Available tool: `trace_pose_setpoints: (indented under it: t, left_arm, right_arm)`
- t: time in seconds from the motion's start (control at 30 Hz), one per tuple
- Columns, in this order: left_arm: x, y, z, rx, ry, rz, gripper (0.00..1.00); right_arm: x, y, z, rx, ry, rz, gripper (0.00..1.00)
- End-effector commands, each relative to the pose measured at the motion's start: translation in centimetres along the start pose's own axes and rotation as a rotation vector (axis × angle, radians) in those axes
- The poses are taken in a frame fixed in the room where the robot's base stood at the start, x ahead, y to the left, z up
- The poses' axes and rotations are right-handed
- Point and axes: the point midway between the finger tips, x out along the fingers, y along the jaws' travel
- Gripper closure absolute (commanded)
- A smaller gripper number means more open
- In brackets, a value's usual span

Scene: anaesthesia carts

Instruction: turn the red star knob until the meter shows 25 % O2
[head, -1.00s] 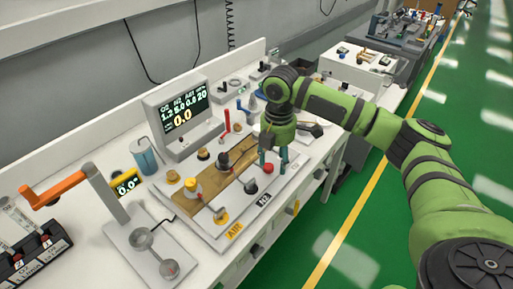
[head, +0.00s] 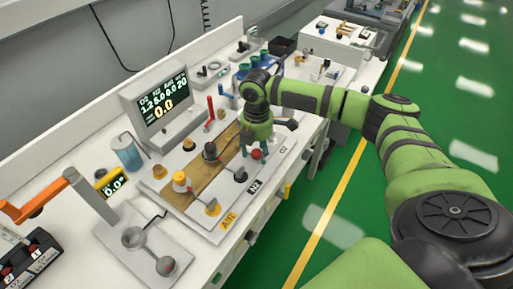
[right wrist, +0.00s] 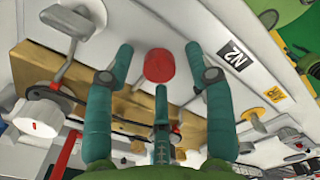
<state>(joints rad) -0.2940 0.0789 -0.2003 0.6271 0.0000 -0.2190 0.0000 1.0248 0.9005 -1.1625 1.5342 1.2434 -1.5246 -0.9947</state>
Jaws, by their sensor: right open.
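The red knob (head: 257,154) stands on the white panel near the O2 and N2 labels. It also shows in the right wrist view (right wrist: 160,66); its star shape is not clear. My right gripper (head: 253,149) is over it, its teal fingers open and spread around the knob. In the right wrist view, gaps show between the fingers and the knob. The display (head: 166,104) behind the panel shows rows of small white figures and a large yellow 0.0. A small yellow-framed meter (head: 112,186) reads about 0.0. My left gripper is not in view.
A black knob (head: 210,150) and a yellow knob (head: 180,180) stand on the panel left of the gripper. A red upright lever (head: 210,108) is behind. An orange-armed stand (head: 90,195) is at the left. Green floor lies clear at the right.

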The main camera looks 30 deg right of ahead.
Motion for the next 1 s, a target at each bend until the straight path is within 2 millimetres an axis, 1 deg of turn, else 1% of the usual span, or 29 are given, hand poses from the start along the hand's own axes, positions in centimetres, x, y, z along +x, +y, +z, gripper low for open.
trace_pose_setpoints:
  t: [0.03,0.1,0.13,0.17,0.2,0.23,0.27,0.5,0.67,0.87,1.0]
  left_arm:
    - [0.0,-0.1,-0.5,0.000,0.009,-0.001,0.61]
    - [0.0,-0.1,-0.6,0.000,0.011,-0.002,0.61]
    - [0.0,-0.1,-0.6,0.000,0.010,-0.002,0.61]
    - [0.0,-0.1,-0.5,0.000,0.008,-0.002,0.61]
    - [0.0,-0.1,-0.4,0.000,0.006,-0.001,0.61]
    - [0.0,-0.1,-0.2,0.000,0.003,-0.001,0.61]
    - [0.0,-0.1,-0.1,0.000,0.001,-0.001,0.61]
    - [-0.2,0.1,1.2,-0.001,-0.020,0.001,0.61]
    - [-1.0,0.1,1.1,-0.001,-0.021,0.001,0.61]
    - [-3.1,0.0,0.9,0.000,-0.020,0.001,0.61]
    - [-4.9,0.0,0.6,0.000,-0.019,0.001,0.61]
  right_arm:
    - [0.0,0.0,0.0,0.000,0.000,0.000,0.46]
    - [0.0,0.0,0.0,0.000,0.000,0.000,0.46]
    - [0.0,0.0,0.0,0.000,0.000,0.000,0.54]
    - [0.0,0.0,0.0,0.000,0.000,0.000,0.66]
    - [0.0,0.0,0.0,0.000,0.000,0.000,0.82]
    - [0.0,0.0,0.0,0.000,0.000,0.000,0.94]
    - [0.0,0.0,0.0,0.000,0.000,0.000,1.00]
    - [-0.1,0.0,0.0,0.004,0.000,-0.001,1.00]
    - [-0.2,-0.1,-0.1,0.040,0.000,-0.003,1.00]
    - [-0.5,-0.1,-0.1,0.151,0.001,-0.005,1.00]
    - [-0.6,-0.1,-0.1,0.260,0.002,-0.006,1.00]
